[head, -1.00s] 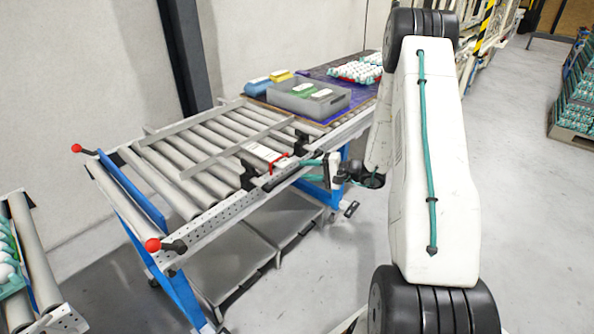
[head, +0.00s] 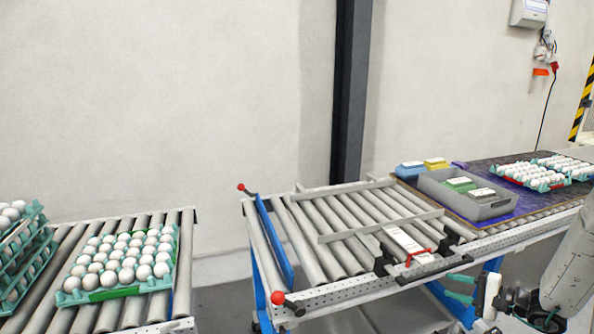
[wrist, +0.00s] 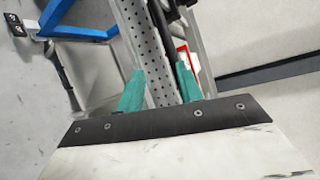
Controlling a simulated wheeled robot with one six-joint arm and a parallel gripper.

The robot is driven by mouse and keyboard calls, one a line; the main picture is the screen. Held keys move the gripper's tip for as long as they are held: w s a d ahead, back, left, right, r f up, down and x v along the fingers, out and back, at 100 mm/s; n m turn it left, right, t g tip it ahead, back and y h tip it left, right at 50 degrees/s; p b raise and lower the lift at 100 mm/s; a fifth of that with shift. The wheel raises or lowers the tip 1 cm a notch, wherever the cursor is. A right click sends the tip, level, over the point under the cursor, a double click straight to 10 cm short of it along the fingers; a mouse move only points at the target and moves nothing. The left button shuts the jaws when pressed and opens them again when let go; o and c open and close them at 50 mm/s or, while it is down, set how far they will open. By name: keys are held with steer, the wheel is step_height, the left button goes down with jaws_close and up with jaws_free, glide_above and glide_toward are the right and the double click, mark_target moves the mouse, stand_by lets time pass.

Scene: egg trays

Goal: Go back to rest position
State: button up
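My gripper (head: 460,288) has two teal fingers at the lower right of the head view, in front of the roller conveyor's (head: 330,290) perforated front rail. In the wrist view the gripper (wrist: 160,88) has its fingers spread apart. Nothing is held between them; the perforated rail (wrist: 161,60) shows behind the gap. Part of my white arm (head: 575,265) shows at the right edge of the head view. Whether the fingers touch the rail cannot be told.
A teal tray of white eggs (head: 105,291) lies on the left rollers, beside stacked egg trays (head: 45,243). A grey bin (head: 432,198) and more egg trays (head: 560,184) stand at the right. A white box with a red handle (head: 405,243) sits on the middle conveyor.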

steer(key=s+a+r+n+g, duration=0.4)
steer(key=s+a+r+g, duration=0.75)
steer(key=s+a, duration=0.25)
steer(key=s+a+r+n+t+h, duration=0.1)
steer(key=s+a+r+n+h, duration=0.2)
steer(key=s+r, duration=0.5)
steer(key=s+a+r+n+t+h, duration=0.1)
steer(key=s+a+r+n+h, duration=0.2)
steer(key=s, duration=0.7)
step_height(320, 180, up, 5)
steer(key=n+h, duration=0.2)
steer(key=h, duration=0.2)
steer(key=shift+a+h, duration=0.25)
steer(key=shift+h, duration=0.05)
steer(key=shift+f, duration=0.1)
